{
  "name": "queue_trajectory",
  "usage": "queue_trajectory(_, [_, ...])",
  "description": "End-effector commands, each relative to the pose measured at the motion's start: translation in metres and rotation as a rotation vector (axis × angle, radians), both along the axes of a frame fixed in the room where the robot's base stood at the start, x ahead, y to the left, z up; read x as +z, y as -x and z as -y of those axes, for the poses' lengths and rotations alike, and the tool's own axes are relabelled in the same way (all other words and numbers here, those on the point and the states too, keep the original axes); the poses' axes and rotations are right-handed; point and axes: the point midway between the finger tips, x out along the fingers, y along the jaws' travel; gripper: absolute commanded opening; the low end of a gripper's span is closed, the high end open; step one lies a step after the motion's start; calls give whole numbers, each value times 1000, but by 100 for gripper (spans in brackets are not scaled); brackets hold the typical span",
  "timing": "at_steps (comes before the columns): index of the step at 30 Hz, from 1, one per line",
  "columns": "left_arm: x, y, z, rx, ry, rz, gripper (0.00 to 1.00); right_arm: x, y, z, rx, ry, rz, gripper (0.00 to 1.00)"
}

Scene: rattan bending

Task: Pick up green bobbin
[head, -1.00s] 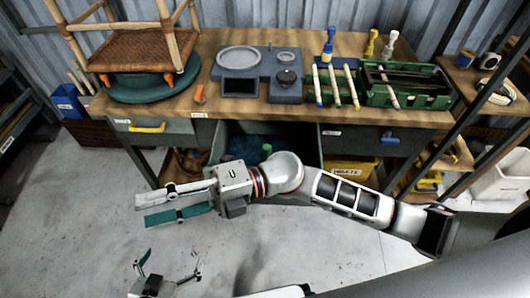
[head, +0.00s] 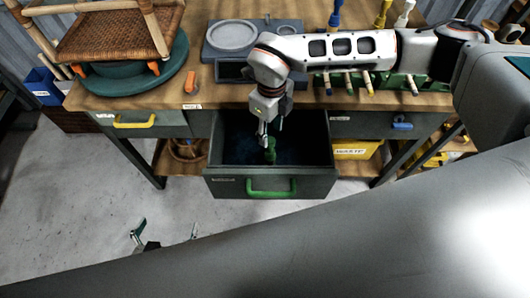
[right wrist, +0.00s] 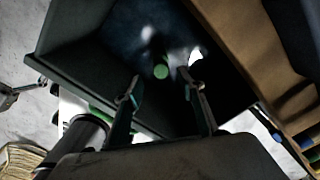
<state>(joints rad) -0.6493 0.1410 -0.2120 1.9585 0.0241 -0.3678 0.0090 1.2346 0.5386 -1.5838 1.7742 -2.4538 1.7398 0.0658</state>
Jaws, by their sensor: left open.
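The green bobbin (head: 270,153) stands inside the open drawer (head: 229,186), on its dark bottom. My right gripper (head: 272,130) points down into the drawer, close above the bobbin, and partly overlaps it in the head view. In the right wrist view the bobbin's round green end (right wrist: 160,71) shows beyond the fingertips, between the two spread fingers (right wrist: 165,92). The right gripper is open and empty; I cannot tell the exact gap to the bobbin. My left gripper (head: 165,234) is open and empty, low over the floor at the lower left.
The drawer has a green handle (head: 271,188) and walls around the right gripper. The wooden bench top (head: 215,97) lies behind, with a rattan chair (head: 108,40) on a green turntable (head: 130,78). A yellow bin (head: 352,150) stands at right below. The floor at left is clear.

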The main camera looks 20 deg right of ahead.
Motion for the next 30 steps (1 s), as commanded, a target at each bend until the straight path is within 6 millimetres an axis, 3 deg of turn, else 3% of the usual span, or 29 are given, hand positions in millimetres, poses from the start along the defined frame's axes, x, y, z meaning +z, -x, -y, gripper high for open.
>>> queue_trajectory(15, [-1,1,1,0,2,0,100,-63,-4,-1,1,-4,-5,39])
queue_trajectory(26, [0,-1,1,1,3,4,100,-72,-4,-1,2,-4,-3,39])
queue_trajectory(30, [0,-1,1,1,3,4,100,-72,-4,-1,3,-4,-3,3])
